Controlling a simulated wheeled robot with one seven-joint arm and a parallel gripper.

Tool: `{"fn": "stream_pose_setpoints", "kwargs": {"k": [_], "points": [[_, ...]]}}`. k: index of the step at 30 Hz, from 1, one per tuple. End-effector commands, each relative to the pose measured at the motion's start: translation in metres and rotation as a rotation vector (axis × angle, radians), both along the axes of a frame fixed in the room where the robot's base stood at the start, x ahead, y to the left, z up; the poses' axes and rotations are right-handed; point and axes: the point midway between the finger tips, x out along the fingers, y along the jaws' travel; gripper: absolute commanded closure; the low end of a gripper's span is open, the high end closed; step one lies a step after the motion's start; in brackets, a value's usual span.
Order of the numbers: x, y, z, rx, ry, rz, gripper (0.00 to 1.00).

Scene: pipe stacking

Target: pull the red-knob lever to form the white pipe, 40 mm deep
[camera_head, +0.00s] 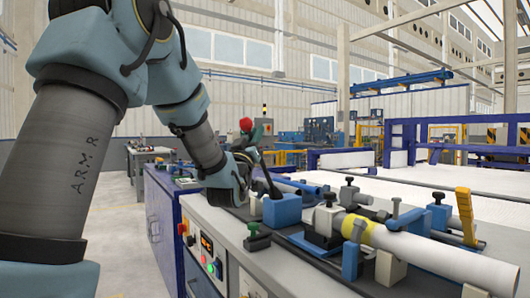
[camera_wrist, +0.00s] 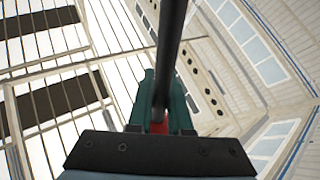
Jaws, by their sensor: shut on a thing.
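My gripper (camera_head: 257,130) is at the upper end of a dark lever (camera_head: 268,180), which rises from a blue block (camera_head: 283,211) on the machine and leans left. The lever's red knob (camera_head: 246,124) shows at the gripper. In the wrist view, the green fingers of my gripper (camera_wrist: 162,100) are shut on the lever, with a bit of the red knob (camera_wrist: 158,127) between them and the dark rod (camera_wrist: 172,45) running up the picture. The white pipe (camera_head: 440,258), with a yellow band, lies in clamps at the right. Its forming depth cannot be read.
A control panel with buttons (camera_head: 211,262) is on the bench front. Black-knobbed clamps (camera_head: 328,212) and a yellow upright piece (camera_head: 466,214) stand around the pipe. Blue frames (camera_head: 430,135) stand behind. The floor at left is clear.

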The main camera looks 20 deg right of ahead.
Motion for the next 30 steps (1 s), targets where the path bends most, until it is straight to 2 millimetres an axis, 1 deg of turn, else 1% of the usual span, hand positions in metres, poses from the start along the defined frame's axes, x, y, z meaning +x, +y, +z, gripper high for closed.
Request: {"fn": "stream_pose_setpoints", "kwargs": {"k": [1,9,26,27,30], "points": [[0.0,0.005,-0.011,-0.016,0.0,0.002,1.0],[-0.003,0.018,-0.013,-0.08,-0.011,0.003,1.0],[-0.002,0.023,-0.012,-0.098,-0.013,0.005,1.0],[-0.002,0.023,-0.012,-0.098,-0.013,0.005,0.81],[-0.002,0.023,-0.012,-0.098,-0.013,0.005,0.69]]}}
